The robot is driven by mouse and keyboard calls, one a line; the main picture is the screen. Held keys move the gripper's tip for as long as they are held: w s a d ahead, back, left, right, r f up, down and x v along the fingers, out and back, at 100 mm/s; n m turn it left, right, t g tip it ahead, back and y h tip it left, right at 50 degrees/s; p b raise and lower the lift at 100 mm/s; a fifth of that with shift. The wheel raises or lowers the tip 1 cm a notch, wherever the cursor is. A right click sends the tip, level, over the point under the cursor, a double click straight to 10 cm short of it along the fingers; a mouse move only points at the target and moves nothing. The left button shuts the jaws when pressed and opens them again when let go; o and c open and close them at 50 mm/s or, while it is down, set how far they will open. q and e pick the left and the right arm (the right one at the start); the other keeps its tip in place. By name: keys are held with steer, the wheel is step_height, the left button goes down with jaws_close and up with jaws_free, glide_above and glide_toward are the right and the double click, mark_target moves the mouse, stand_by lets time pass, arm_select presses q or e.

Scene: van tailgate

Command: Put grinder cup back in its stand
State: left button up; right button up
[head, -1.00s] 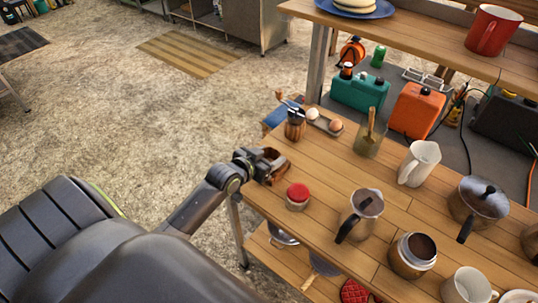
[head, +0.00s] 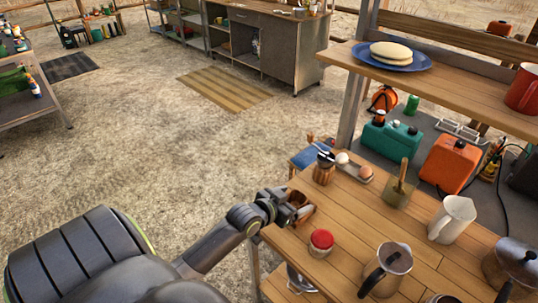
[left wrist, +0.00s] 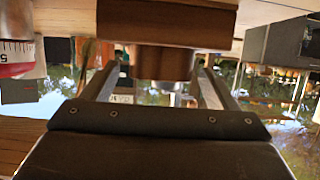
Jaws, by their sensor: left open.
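A brown wooden block (left wrist: 165,18), which looks like the stand, sits at the table's left edge. A round brown piece (left wrist: 163,62), which looks like the grinder cup, adjoins it in the upside-down left wrist view. In the head view this brown wooden object (head: 302,207) is partly hidden by my left gripper (head: 292,207). My left gripper is open, with its fingers (left wrist: 155,88) on either side of the round piece; I cannot tell whether they touch it. The grinder body (head: 323,168), brown with a metal top, stands farther back. My right gripper is not in view.
A red-lidded jar (head: 321,242) stands close by on the wooden table (head: 345,215). A raised shelf (head: 440,85) is behind. The floor left of the table is open.

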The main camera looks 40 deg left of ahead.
arm_select(q)
steer(key=v, duration=1.6)
steer(key=shift+d+f, duration=0.1)
steer(key=s+d+f+n+g+y, duration=0.1)
steer(key=s+d+f+g+y, duration=0.1)
steer(key=s+f+g, duration=0.4)
steer(key=s+d+f+n+g+y, duration=0.1)
steer(key=s+d+f+g, duration=0.2)
steer(key=s, duration=0.5)
step_height(320, 180, down, 24)
steer(key=a+g, duration=0.2)
steer(key=a, duration=0.1)
steer(key=s+d+f+g, duration=0.1)
steer(key=s+f, duration=1.4)
steer(key=shift+d+f+h, duration=0.3)
steer(key=shift+f+h, duration=0.05)
steer(key=shift+h, duration=0.05)
